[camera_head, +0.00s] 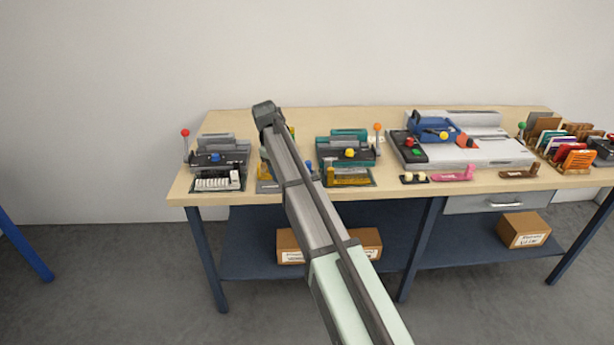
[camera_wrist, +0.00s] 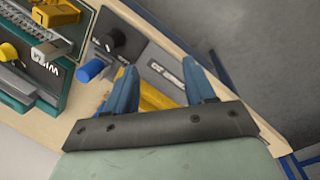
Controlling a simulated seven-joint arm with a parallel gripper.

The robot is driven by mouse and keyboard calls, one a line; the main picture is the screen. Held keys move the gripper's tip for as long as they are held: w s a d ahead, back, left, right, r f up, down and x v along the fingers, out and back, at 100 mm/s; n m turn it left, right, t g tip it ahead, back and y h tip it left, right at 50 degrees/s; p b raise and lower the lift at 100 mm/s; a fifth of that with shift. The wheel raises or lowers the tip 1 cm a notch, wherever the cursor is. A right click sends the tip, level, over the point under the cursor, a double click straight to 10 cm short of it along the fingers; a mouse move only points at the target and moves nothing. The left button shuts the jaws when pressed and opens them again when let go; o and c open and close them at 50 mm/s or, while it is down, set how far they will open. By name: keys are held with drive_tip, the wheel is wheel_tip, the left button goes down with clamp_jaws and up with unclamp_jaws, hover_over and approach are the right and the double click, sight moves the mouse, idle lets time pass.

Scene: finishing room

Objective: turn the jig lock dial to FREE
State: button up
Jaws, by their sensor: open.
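In the wrist view a black round dial (camera_wrist: 110,41) sits on a dark plate with white lettering too small to read, so I cannot tell its setting. I cannot be sure that it is the jig lock dial. My gripper (camera_wrist: 160,64) is open, with its two blue fingers apart. The dial lies beyond and to the left of the left finger. A yellow part (camera_wrist: 155,92) shows between and behind the fingers. In the head view my arm covers most of this machine, and my fingers cannot be made out.
A blue knob (camera_wrist: 90,70) stands close to the dial. A teal machine with a yellow knob (camera_wrist: 9,52) is at the left of the wrist view. In the head view, a grey machine (camera_head: 219,152) with a red-ball lever and a wide white machine (camera_head: 490,152) flank the middle ones on the bench.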

drive_tip(key=w+d+r+y, duration=0.2)
drive_tip(key=w+d+r, duration=0.1)
drive_tip(key=d+r, duration=0.5)
drive_tip(key=f, duration=1.3)
drive_tip(key=shift+w+d+f, duration=0.1)
drive_tip(key=shift+w, duration=0.1)
drive_tip(key=shift+c, duration=0.4)
clamp_jaws()
